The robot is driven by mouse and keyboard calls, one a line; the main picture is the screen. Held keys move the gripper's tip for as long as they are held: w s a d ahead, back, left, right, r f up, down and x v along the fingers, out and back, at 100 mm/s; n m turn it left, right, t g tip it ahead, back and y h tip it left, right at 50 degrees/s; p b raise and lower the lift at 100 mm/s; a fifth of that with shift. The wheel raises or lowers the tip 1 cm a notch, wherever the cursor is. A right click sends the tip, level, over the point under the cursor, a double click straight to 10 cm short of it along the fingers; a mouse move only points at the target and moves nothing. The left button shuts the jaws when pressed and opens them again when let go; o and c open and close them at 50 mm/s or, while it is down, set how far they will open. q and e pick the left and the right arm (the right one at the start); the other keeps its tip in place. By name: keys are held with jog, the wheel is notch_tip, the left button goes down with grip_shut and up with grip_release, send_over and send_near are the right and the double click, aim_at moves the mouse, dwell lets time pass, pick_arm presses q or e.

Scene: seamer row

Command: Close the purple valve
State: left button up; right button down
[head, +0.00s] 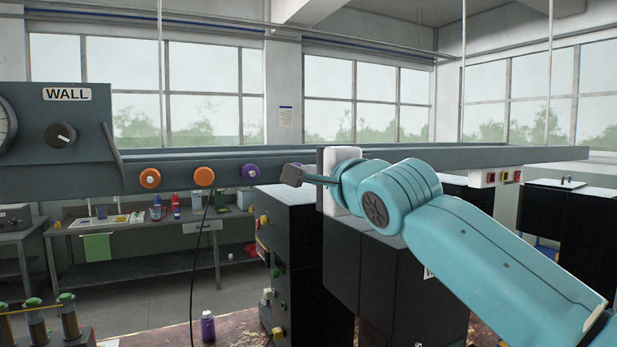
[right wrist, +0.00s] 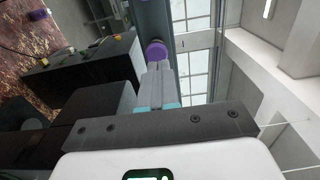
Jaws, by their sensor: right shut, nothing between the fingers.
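A round purple valve knob (head: 249,171) sits on the front of the long grey beam, right of two orange knobs. A second purple knob (head: 297,164) shows only in part behind my right gripper (head: 291,175). In the right wrist view a purple knob (right wrist: 157,50) lies just beyond the fingertips of my right gripper (right wrist: 159,66). I cannot tell whether the fingers touch it. The fingers are together with nothing between them. My left gripper is not in view.
Two orange knobs (head: 203,176) sit left on the beam (head: 420,157). Black cabinets (head: 292,225) stand below my right arm. A purple bottle (head: 208,327) stands on the brown surface below. A bench (head: 135,268) with bottles is behind.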

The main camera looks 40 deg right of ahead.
jog(key=b+v, duration=0.4)
jog(key=v, duration=0.6)
jog(key=shift+f, duration=0.2)
